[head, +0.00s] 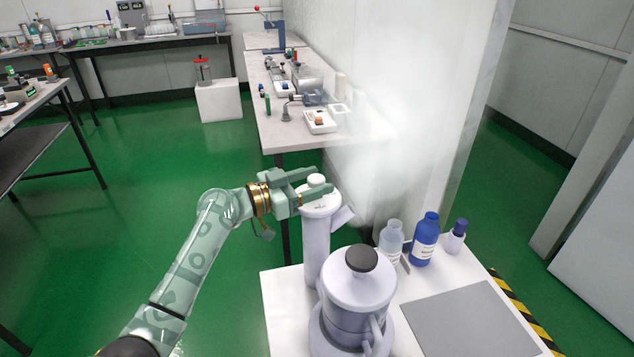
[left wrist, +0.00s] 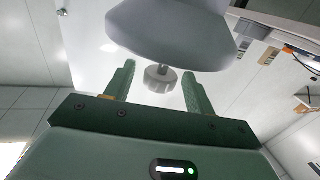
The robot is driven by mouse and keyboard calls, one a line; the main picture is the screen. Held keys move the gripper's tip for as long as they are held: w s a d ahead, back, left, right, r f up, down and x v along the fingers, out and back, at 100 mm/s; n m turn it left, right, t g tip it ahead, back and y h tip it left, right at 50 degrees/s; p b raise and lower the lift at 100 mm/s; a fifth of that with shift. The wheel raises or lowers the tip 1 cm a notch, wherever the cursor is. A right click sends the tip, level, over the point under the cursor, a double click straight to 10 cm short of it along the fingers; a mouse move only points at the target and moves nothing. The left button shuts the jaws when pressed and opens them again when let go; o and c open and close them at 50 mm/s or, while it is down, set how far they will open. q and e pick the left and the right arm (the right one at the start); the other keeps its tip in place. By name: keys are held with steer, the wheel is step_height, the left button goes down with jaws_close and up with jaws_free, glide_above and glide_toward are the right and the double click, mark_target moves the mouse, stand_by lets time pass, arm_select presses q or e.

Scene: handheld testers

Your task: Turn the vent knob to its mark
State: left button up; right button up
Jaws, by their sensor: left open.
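The vent knob (head: 316,181) is a small white cap on top of a pale upright column (head: 315,245) at the left edge of the white bench. In the left wrist view, a short grey round knob (left wrist: 160,78) sits between the fingertips, below a large pale rounded body (left wrist: 172,32). My left gripper (head: 324,182) is open, one finger on each side of the knob. In the left wrist view the gripper (left wrist: 160,80) shows gaps beside the knob. Small dark marks on the column's top are too small to read. My right gripper is out of view.
A pale canister with a dark lid (head: 361,258) stands close in front of the column. A clear bottle (head: 391,238), a blue bottle (head: 424,240) and a small dark-capped bottle (head: 456,237) stand behind it. A grey mat (head: 470,322) lies bare at right.

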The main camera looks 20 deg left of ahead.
arm_select(q)
steer(key=shift+w+d, duration=0.3)
steer(key=shift+w, duration=0.05)
steer(key=c, duration=1)
steer(key=shift+o, duration=0.2)
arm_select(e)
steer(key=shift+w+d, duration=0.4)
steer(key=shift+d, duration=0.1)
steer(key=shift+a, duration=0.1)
